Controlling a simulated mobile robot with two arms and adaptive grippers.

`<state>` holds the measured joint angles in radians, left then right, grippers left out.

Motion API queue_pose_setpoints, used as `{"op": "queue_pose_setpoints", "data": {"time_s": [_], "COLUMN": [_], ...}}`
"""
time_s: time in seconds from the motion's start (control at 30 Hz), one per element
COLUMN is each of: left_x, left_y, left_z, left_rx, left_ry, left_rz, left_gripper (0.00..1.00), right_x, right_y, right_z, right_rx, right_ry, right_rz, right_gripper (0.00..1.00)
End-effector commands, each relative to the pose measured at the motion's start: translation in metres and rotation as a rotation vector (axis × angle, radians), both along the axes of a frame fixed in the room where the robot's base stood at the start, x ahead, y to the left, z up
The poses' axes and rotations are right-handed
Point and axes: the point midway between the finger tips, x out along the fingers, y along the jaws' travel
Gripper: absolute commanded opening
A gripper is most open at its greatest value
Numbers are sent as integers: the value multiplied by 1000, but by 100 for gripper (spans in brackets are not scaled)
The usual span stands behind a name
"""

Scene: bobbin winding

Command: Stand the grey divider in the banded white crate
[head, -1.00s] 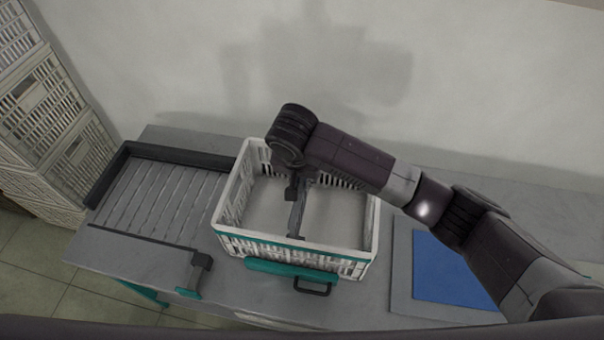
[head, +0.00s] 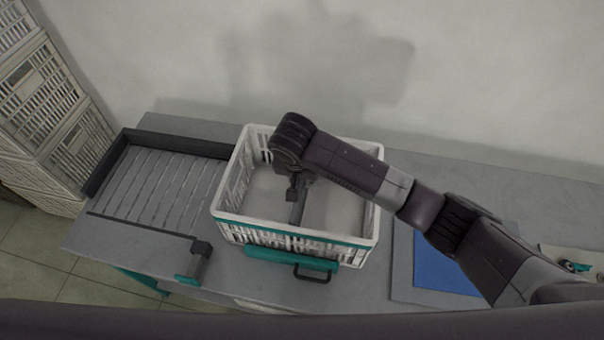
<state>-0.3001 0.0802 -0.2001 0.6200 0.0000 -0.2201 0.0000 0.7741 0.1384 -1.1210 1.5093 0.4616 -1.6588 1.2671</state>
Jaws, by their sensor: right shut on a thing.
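The white crate (head: 226,213) with a teal band along its front rim stands on the grey bench, open side up. My right gripper (head: 298,190) reaches into the crate from above, pointing down, and is shut on the grey divider (head: 297,212). The divider shows as a narrow dark grey strip running toward the front wall, near the crate's middle. Its near end shows inside the front rim. The wrist hides its far part, and I cannot tell whether its lower edge touches the crate floor. My left gripper is not in view.
A ribbed tray (head: 160,190) with a dark rim lies left of the crate. A dark and teal bracket (head: 200,262) sits at its front. A teal bar with a handle (head: 314,273) lies before the crate. A blue mat (head: 437,266) is at right. Stacked crates (head: 50,110) stand at far left.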

Motion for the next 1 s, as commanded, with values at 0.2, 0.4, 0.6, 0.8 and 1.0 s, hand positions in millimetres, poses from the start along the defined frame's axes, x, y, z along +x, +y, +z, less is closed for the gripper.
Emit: {"op": "queue_pose_setpoints", "data": {"time_s": [0.2, 0.4, 0.6, 0.8, 1.0], "left_x": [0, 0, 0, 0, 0], "left_y": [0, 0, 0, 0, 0], "left_z": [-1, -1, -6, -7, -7], "left_rx": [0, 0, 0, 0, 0], "left_ry": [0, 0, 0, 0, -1], "left_rz": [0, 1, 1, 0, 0], "left_gripper": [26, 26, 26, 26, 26], "right_x": [0, 0, 0, 0, 1], "right_y": [0, 0, 0, 0, 0], "right_z": [-3, -4, -17, -25, -24], "right_rx": [2, 1, -1, 1, 1], "right_ry": [-1, -1, 0, -1, -1], "right_rz": [1, 0, 0, 0, 0], "right_gripper": [0, 0, 0, 0, 0]}}
